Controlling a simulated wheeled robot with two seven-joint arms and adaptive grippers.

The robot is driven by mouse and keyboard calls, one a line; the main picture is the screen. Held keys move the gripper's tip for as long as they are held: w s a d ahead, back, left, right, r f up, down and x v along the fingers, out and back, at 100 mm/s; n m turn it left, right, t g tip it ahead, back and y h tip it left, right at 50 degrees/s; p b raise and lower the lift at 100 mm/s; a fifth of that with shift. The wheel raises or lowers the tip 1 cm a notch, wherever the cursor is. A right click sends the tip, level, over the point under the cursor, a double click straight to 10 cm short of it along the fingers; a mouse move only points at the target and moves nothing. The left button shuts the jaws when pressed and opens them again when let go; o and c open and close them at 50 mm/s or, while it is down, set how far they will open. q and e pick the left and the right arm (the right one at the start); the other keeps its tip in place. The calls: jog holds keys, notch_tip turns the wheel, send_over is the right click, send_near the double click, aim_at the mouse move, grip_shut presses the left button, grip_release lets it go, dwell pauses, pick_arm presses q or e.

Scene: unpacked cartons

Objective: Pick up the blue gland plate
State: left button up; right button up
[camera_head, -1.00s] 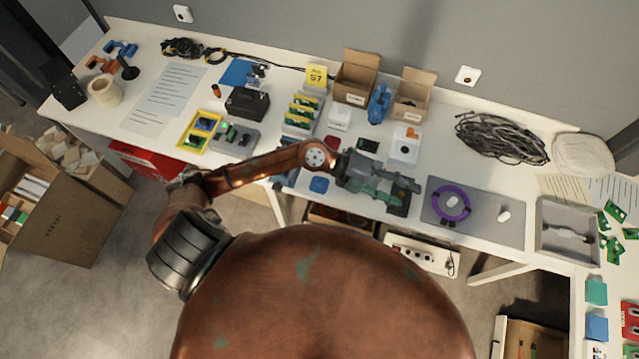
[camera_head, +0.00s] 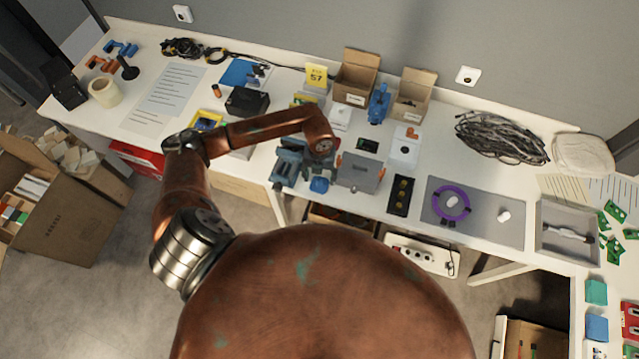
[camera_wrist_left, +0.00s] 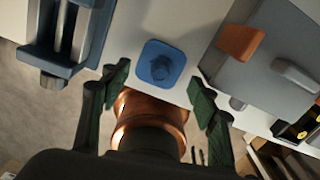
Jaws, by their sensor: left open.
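The blue gland plate (camera_head: 319,185) is a small rounded square lying flat near the front edge of the white table. In the left wrist view the blue gland plate (camera_wrist_left: 162,64) shows a raised round part in its middle. My left gripper (camera_head: 318,168) is over this spot, mostly hidden under its own wrist in the head view. In the left wrist view its dark green fingers (camera_wrist_left: 158,95) are spread wide and empty, with the plate ahead of the gap between them. Contact with the plate does not show. My right gripper is not in view.
A blue vise (camera_head: 287,167) stands close on the left. A grey box with orange latches (camera_head: 360,172) stands close on the right. Beyond it are a black strip with yellow parts (camera_head: 400,195) and a purple ring (camera_head: 466,203) on a grey mat (camera_head: 490,228).

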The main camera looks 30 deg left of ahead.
aim_at(320, 180)
pick_arm(q)
notch_tip(320, 180, down, 4)
jog(key=shift+r, duration=0.2)
jog(key=shift+c, duration=0.4)
jog(key=c, duration=0.7)
jog(key=shift+r, duration=0.15)
jog(key=shift+r, duration=0.55)
jog(key=shift+c, duration=0.3)
jog(key=s+d+r, duration=0.9)
jog(key=s+r, duration=0.1)
jog(key=r, duration=0.1)
jog(key=shift+d+r, duration=0.35)
jog(key=shift+d, duration=0.05)
jog(key=shift+s, duration=0.1)
